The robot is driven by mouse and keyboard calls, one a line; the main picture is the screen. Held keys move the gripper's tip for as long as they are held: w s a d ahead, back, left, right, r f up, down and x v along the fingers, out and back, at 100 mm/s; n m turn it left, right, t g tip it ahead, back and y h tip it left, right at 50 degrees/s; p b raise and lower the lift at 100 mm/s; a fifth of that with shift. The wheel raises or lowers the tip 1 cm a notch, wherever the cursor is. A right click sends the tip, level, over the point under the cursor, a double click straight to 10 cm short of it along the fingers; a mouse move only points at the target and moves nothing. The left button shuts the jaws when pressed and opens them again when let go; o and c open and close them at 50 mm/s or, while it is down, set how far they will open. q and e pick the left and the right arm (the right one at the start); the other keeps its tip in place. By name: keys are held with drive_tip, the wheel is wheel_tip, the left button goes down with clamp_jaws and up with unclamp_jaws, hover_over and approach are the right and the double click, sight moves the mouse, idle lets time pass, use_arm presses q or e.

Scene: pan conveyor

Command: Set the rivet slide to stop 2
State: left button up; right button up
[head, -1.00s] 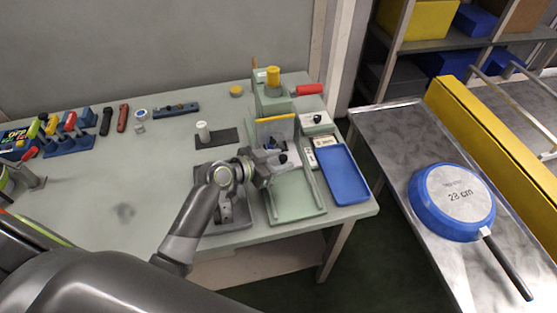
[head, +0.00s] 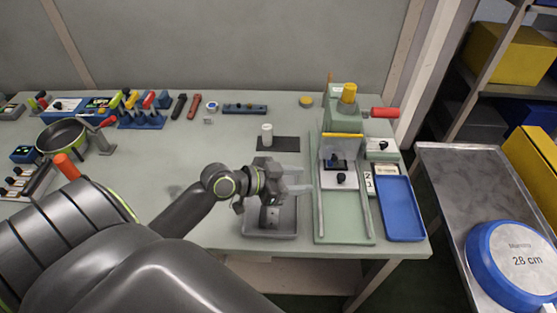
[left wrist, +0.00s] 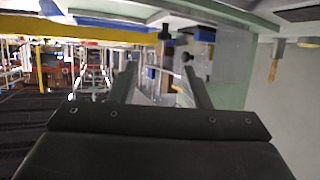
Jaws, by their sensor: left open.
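The pale green riveting press (head: 344,100) stands at the right of the bench, with two long rails running toward the front. Its slide (head: 340,180) is a light plate between the rails, carrying a black knob, near the back half of the rails. A small white label (head: 369,183) sits beside the right rail; its marks are too small to read surely. My left gripper (head: 301,181) is open and empty, just left of the left rail and apart from the knob. Its fingers also show in the left wrist view (left wrist: 160,82). My right gripper is out of view.
A blue tray (head: 401,210) is right of the press. A red handle (head: 385,113) sticks out at the press's right. A white cylinder (head: 267,135) stands on a dark mat.

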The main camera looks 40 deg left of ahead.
use_arm(q)
drive_tip(key=shift+v, duration=2.6)
